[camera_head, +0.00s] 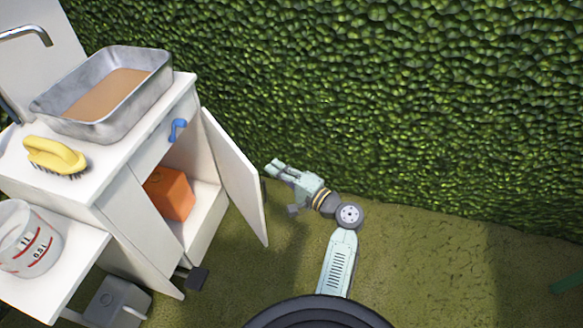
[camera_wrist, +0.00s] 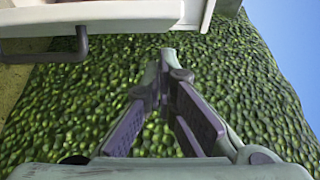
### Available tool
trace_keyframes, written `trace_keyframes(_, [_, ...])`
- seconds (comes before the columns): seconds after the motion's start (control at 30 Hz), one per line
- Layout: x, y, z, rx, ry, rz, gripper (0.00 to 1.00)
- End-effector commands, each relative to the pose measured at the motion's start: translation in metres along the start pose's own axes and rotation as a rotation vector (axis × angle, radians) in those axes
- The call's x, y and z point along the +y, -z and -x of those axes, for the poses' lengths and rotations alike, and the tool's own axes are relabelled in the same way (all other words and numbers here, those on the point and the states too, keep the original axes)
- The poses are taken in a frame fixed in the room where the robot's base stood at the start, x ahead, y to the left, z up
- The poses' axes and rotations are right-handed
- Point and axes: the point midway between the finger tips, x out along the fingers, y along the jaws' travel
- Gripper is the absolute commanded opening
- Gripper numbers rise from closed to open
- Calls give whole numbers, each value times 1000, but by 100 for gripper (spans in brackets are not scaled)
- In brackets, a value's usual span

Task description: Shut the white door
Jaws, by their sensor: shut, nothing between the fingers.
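The white door (camera_head: 237,172) of the cabinet stands open, swung out to the right from the cabinet front. My gripper (camera_head: 272,166) is beside its outer face, on the hedge side, with a small gap seeming to lie between them. The fingers are shut and empty; their tips also show in the wrist view (camera_wrist: 167,58). In the wrist view the door (camera_wrist: 120,14) crosses the top left, with a dark handle (camera_wrist: 45,54) on it, left of my fingers. I cannot tell whether anything touches.
Inside the open cabinet (camera_head: 205,225) sits an orange box (camera_head: 169,193). On top are a metal basin (camera_head: 104,95) and a yellow brush (camera_head: 55,156). A measuring jug (camera_head: 28,240) stands lower left. A hedge (camera_head: 400,100) rises behind; the grass at right is mostly clear.

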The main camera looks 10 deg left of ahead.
Motion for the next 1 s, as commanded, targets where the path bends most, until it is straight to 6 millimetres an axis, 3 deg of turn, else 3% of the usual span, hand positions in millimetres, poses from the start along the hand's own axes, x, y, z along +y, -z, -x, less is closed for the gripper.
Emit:
trace_keyframes(0.2, [-1,-16,-4,0,2,1,0])
trace_keyframes(0.73, [0,-22,-4,13,0,1,0])
trace_keyframes(1.0, [0,-43,-6,101,-1,0,0])
